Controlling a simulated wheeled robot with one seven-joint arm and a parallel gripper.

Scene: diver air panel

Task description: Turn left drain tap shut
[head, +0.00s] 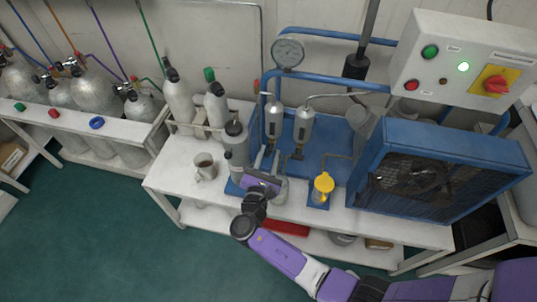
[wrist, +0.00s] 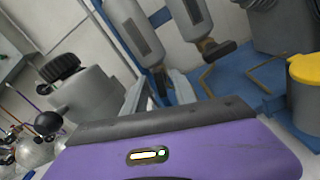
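Two grey filter cylinders stand upright side by side on the blue compressor frame. The left drain tap (wrist: 160,82) is a dark fitting under the left cylinder (wrist: 133,32); it is partly hidden behind my gripper. My gripper (wrist: 157,88) is in front of and below that cylinder, its two pale fingers apart, one on each side of the tap. I cannot tell whether they touch it. In the head view my purple gripper (head: 264,176) covers the area below the tap. The right cylinder's tap (wrist: 220,50) has a black handle sticking out to the right.
A yellow-topped container (head: 323,186) stands to the right of my gripper and a mug (head: 204,167) to the left. A grey bottle (head: 235,145) with a black cap is close on the left. The blue fan housing (head: 438,170) blocks the right.

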